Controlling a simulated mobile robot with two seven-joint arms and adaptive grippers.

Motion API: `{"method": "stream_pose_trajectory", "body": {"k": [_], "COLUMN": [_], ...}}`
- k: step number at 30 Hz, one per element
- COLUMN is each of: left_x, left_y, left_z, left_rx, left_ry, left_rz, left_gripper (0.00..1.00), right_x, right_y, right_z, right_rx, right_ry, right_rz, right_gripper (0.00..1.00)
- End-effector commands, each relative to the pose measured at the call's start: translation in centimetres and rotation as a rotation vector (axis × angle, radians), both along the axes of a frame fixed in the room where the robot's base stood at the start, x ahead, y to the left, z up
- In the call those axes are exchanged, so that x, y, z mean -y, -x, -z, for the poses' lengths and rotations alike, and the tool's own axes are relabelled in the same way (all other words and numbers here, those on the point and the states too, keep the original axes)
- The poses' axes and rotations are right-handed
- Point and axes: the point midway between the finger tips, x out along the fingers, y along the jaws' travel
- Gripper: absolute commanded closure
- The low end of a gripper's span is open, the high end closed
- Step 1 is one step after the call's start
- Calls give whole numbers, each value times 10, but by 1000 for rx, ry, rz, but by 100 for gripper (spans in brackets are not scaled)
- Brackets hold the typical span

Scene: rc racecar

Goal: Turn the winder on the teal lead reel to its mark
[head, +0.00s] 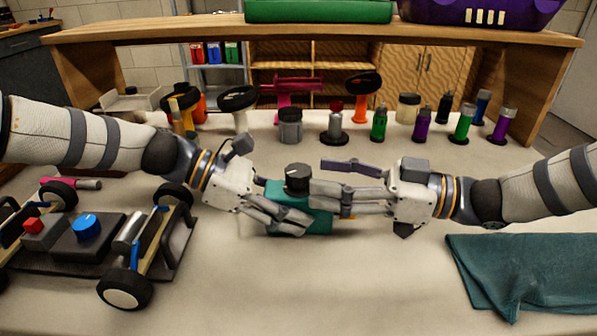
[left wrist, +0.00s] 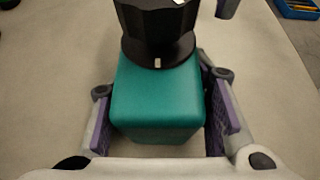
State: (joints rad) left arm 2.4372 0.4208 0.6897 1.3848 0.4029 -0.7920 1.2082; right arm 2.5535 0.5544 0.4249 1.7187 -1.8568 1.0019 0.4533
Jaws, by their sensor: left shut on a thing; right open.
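The teal lead reel (head: 318,222) is a teal block on the workbench, with a black round winder (head: 297,178) on top. My left gripper (head: 284,210) is shut on the block from the left. In the left wrist view, the purple-padded fingers flank the teal block (left wrist: 158,105). There the ribbed black winder (left wrist: 157,28) stands on a dark collar with a small pale mark (left wrist: 157,62); its top is cut off. My right gripper (head: 318,180) is open at the reel's right, fingers pointing left near the winder. Whether they touch it is unclear.
An RC car chassis (head: 85,240) stands at left. A teal cloth (head: 520,265) lies at right. Behind are a grey jar (head: 290,125), a stand (head: 335,125) and several colored bottles (head: 422,124). The bench front (head: 340,290) is clear.

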Motion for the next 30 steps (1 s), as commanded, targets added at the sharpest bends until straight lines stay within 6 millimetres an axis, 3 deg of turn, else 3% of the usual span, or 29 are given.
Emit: {"method": "stream_pose_trajectory", "body": {"k": [6,17,24,30], "left_x": [0,0,0,0], "left_y": [0,0,0,0], "left_z": [0,0,0,0], "left_rx": [0,0,0,0], "left_ry": [1,1,1,1], "left_rz": [0,0,0,1], "left_gripper": [82,82,82,82], "right_x": [-41,-51,-50,-50], "right_y": [-11,-14,-14,-14], "right_z": [0,-1,-1,-1], "right_rx": [2,2,2,2], "right_ry": [1,0,0,-4], "right_rz": [0,1,1,12], "right_gripper": [46,46,96,96]}}
